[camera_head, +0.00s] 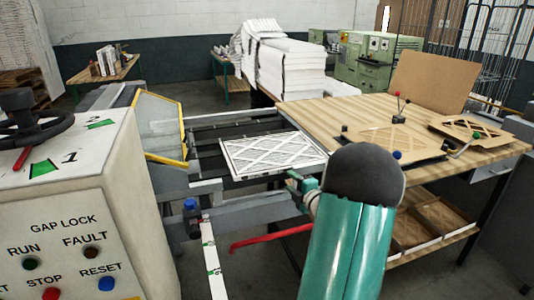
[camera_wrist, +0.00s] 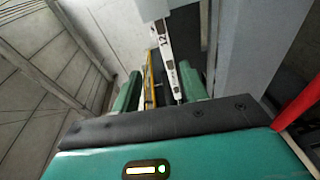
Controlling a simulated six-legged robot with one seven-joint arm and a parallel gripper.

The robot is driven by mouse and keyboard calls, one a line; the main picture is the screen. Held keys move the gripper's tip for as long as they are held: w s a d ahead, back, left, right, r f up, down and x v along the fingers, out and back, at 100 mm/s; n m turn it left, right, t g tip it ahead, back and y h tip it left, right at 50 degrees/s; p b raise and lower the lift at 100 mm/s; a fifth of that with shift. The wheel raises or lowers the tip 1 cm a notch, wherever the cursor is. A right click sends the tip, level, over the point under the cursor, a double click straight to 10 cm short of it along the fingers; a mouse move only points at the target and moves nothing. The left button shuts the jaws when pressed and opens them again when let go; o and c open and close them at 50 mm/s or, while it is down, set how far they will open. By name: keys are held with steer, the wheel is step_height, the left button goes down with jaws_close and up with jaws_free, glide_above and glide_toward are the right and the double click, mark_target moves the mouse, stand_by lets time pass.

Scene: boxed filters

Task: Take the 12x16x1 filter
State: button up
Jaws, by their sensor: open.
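A flat filter (camera_head: 272,152) with a white frame and a diamond lattice lies on the machine's rails, left of the wooden table. No size print is readable on it. My gripper (camera_head: 298,187) is just in front of its near right edge, seemingly apart from it; my arm hides part of this area. In the wrist view my gripper (camera_wrist: 158,82) shows two green fingers spread apart, with no object clearly held.
The wooden table (camera_head: 330,108) on the right holds brown cardboard-framed filters (camera_head: 392,143). A control cabinet (camera_head: 70,200) stands at left, beside a yellow-edged guard (camera_head: 160,128). A red bar (camera_head: 270,237) crosses below the rails. White stacks (camera_head: 285,70) stand behind.

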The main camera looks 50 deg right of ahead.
mark_target(282, 171)
steer(key=shift+n+t, duration=0.4)
steer(key=shift+t, duration=0.1)
steer(key=w+d, duration=0.2)
steer(key=w, duration=0.1)
steer(key=w+d+f, duration=0.1)
steer(key=w+d, duration=0.1)
steer(key=w, duration=0.2)
steer(key=w+d, duration=0.2)
steer(key=w, duration=0.1)
steer(key=shift+w+d+f, duration=0.15)
steer(key=shift+w+f, duration=0.05)
steer(key=shift+f, duration=0.2)
jaws_close()
